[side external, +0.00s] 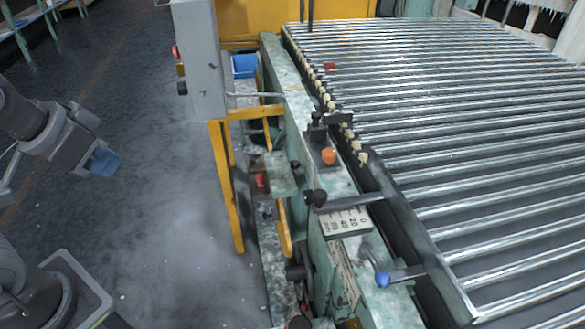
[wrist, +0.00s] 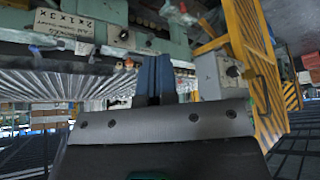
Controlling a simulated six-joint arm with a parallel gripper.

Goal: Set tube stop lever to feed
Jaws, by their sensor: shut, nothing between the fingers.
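Several levers sit on the green machine rail (side external: 320,180) beside the rollers, and I cannot tell which is the tube stop lever. One has a blue knob (side external: 383,279) near the front. One has a black knob (side external: 318,198) by the white scale plate (side external: 345,222). An orange knob (side external: 328,156) sits on a dark block farther back. My gripper (side external: 104,161), with blue fingertips, is at the left over the floor, well apart from the levers. In the wrist view its fingers (wrist: 154,72) are together and empty. The rail appears upside down there.
A grey control box (side external: 200,60) on a yellow frame (side external: 226,185) stands between my gripper and the rail. Rows of shiny rollers or tubes (side external: 450,130) fill the right side. A small red-knobbed bracket (side external: 270,178) juts left from the rail. The grey floor (side external: 160,220) is clear.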

